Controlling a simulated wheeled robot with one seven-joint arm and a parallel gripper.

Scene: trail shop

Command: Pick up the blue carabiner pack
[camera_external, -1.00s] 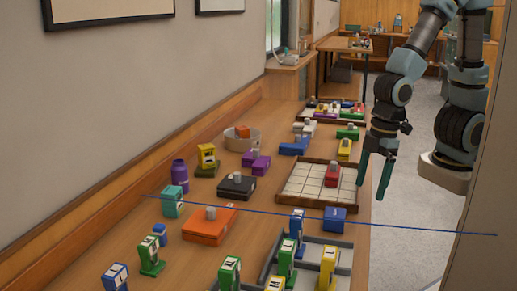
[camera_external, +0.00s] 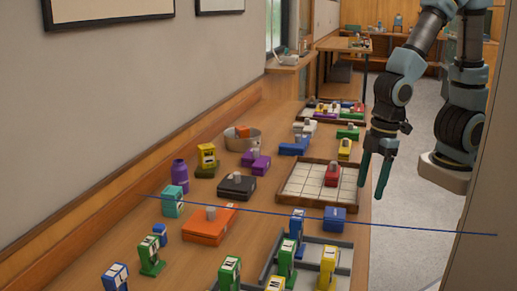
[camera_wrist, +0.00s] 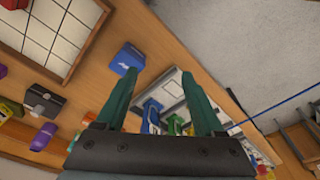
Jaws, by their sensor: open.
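A small blue pack (camera_external: 335,218) lies on the table just in front of the tiled tray, near the table's right edge. In the wrist view the blue pack (camera_wrist: 127,59) shows a white mark, just left of the left fingertip. Other blue items include an upright pack (camera_external: 296,226) at the divided grey tray and a flat one (camera_external: 293,147) farther back. No label is readable, so I cannot tell surely which is the carabiner pack. My gripper (camera_external: 371,190) is open and empty, above and beyond the table's right edge; its two green fingers also show in the wrist view (camera_wrist: 162,74).
The tiled tray (camera_external: 285,193) holds a red item (camera_external: 332,174). The divided grey tray (camera_external: 342,264) holds upright green and yellow packs. An orange box (camera_external: 203,227) and a black box (camera_external: 236,188) lie to the left. A thin blue line (camera_external: 420,230) crosses the view.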

